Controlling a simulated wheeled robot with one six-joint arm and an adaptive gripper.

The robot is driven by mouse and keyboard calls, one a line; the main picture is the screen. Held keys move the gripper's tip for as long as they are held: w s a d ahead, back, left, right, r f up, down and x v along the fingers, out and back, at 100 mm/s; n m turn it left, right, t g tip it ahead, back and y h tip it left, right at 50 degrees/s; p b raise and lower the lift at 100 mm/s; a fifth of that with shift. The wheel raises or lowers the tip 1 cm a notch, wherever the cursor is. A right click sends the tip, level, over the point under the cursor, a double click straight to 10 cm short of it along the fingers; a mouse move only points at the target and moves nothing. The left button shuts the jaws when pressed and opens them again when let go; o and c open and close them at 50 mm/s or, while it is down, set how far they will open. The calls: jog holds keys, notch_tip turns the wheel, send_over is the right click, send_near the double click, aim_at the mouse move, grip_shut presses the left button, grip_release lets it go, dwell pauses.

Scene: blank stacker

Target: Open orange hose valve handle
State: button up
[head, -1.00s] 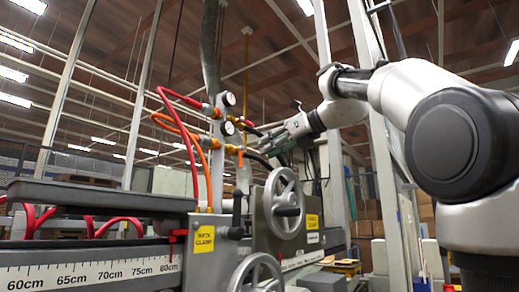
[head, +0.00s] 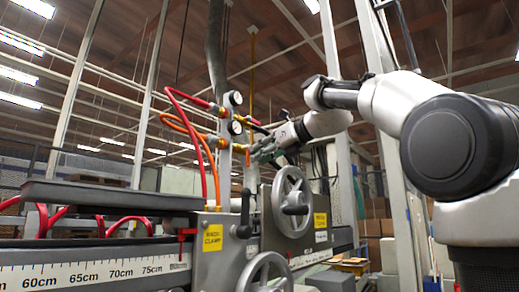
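The orange hose (head: 190,128) arcs from a brass fitting on the grey upright pipe, just below the red hose (head: 178,98). A small orange handle (head: 247,158) hangs roughly vertical to the right of the pipe, at the lower fitting's height. My gripper (head: 258,149) reaches in from the right, its fingertips close beside this handle. I cannot tell whether they touch it. The fingers are small and dark here, so their opening is unclear.
Two round gauges (head: 236,98) sit on the pipe, with a red handle (head: 256,122) above my gripper. A grey handwheel (head: 292,202) and a machine with a ruler scale (head: 100,274) stand below.

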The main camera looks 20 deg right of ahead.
aim_at(249, 159)
jog(key=shift+x, duration=1.85)
jog(key=w+d+r+n+t+h, duration=0.25)
jog(key=r+n+t, duration=0.2)
jog(key=n, duration=1.15)
jog(key=v, duration=0.9)
jog(key=shift+s+d+f, duration=0.2)
jog(key=shift+d+f, duration=0.05)
jog(key=shift+f, duration=0.25)
